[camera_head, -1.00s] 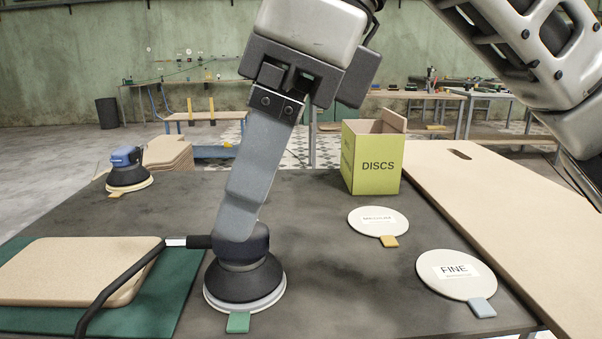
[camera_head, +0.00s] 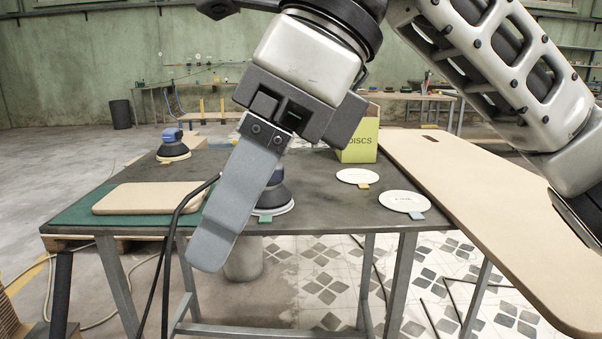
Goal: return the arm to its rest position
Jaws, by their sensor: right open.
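My right gripper (camera_head: 215,245) comes in from the upper right and hangs in front of the table's near edge, its grey finger pointing down and left. It is open and nothing shows in it. A sander (camera_head: 272,196) with a dark body stands on the table behind the finger, on a pale disc with a green tab. The finger hides part of the sander. My right arm (camera_head: 480,60) fills the upper right of the view. My left gripper is not in view.
The dark table (camera_head: 315,210) holds a tan board (camera_head: 150,197) on a green mat (camera_head: 75,212), two labelled discs, and a yellow-green DISCS box (camera_head: 357,152). A blue sander (camera_head: 172,146) stands at the back left. A long tan board (camera_head: 480,200) lies at right. A black cable hangs beside the finger.

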